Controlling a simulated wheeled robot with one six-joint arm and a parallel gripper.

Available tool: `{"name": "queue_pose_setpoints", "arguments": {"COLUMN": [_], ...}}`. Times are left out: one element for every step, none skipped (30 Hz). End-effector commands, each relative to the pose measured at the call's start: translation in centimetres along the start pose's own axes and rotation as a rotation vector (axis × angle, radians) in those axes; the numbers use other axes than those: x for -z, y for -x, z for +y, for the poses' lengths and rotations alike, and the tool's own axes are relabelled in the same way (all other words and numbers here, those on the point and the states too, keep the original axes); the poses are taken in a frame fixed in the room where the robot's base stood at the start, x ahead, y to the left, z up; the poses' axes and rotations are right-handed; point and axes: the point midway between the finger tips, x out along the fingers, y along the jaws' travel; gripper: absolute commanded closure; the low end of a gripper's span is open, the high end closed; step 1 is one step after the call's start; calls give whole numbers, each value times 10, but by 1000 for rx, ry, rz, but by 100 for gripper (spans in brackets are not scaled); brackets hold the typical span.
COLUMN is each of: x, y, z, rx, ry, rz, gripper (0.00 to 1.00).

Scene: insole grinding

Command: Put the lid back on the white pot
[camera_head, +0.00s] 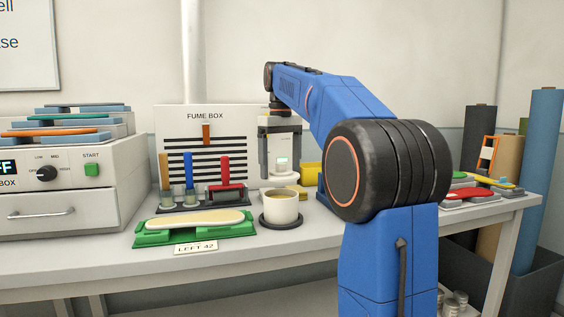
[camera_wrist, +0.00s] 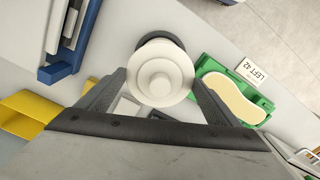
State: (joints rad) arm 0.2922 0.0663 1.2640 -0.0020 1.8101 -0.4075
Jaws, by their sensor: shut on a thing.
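The white pot (camera_head: 282,208) stands open on a dark round coaster (camera_head: 281,223) near the front of the bench, with beige contents showing. My gripper (camera_head: 280,176) points down just behind and above the pot. In the wrist view a round white lid (camera_wrist: 158,78) with a stepped knob sits between the two fingers, and my gripper is shut on it. The lid covers most of the pot there; part of the dark coaster (camera_wrist: 168,37) shows past its upper edge. In the head view the lid is hard to make out.
Left of the pot, a green tray (camera_head: 150,240) holds a beige insole (camera_head: 195,220) above a LEFT 42 label. Behind are a rack of coloured tools and the FUME BOX panel (camera_head: 207,118). A yellow bin (camera_head: 311,174) stands behind to the right.

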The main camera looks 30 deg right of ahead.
Motion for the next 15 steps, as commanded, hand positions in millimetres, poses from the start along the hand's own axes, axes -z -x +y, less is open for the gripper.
{"name": "queue_pose_setpoints", "arguments": {"x": [-1,-1,0,0,0,-1,-1,-1,-1,-1,-1,-1,-1,-1,0], "y": [-4,-7,-10,-12,-15,-18,-20,-22,-26,-28,-30,-32,-34,-36,-38], "z": [0,0,0,0,0,0,0,0,0,0,0,0,0,0,0], "rx": [1,1,1,0,0,1,1,0,0,0,0,0,0,0,0], "ry": [0,-1,-1,-1,-1,-1,-1,-1,-1,-1,-1,-1,-1,-1,-1], "rz": [-2,-2,-1,-1,-1,-2,-1,-1,0,-1,-1,-1,-1,0,0], "gripper": [36,36,36,36,36,36,36,36,36,36,36,36,36,36,36]}}
